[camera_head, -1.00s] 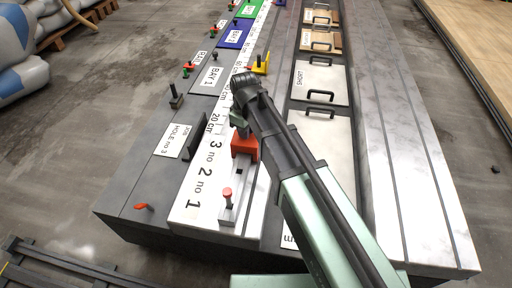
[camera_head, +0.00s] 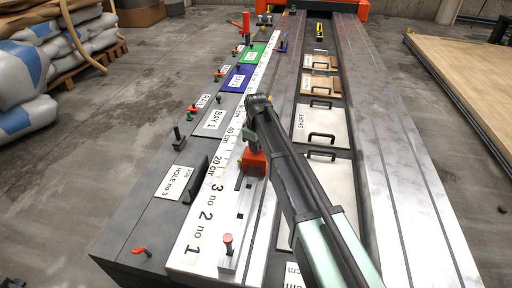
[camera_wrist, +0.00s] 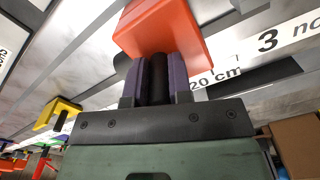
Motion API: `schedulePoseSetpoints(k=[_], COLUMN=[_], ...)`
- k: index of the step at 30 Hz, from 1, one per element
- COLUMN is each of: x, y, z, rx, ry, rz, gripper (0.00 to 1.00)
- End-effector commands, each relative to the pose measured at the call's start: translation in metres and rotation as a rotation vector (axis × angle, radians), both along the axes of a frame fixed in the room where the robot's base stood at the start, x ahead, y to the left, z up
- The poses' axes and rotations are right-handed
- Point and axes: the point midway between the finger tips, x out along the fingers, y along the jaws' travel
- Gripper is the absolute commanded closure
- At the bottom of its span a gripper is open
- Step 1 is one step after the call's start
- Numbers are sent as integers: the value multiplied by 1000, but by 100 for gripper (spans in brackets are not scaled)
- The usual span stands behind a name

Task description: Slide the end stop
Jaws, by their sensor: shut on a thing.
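The end stop is a red-orange block (camera_head: 254,162) on the pale slotted rail beside the scale, level with the 20 cm mark. In the wrist view the block (camera_wrist: 170,30) fills the top middle. A dark upright post stands at it. My gripper (camera_wrist: 158,75) is shut on this post, with a purple pad against each side. In the head view my gripper (camera_head: 252,138) is partly hidden by my arm. The slotted rail (camera_head: 234,228) shows bare slots on the near side of the block.
A dark upright plate (camera_head: 195,180) stands left of the scale by the "HOLE no 3" label (camera_head: 174,182). A yellow piece (camera_wrist: 58,112) shows at left in the wrist view. Handled covers (camera_head: 320,122) lie right of the rail.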

Motion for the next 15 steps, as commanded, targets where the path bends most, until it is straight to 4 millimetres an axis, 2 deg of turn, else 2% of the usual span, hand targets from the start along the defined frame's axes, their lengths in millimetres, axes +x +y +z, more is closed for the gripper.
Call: schedulePoseSetpoints(k=[2, 3, 4, 11, 15], x=[0, 0, 0, 0, 0], y=[0, 0, 0, 0, 0], z=[0, 0, 0, 0, 8], rx=[0, 0, 0, 0, 0], ry=[0, 0, 0, 0, 0], rz=[0, 0, 0, 0, 0], gripper=[100, 74, 70, 70, 70])
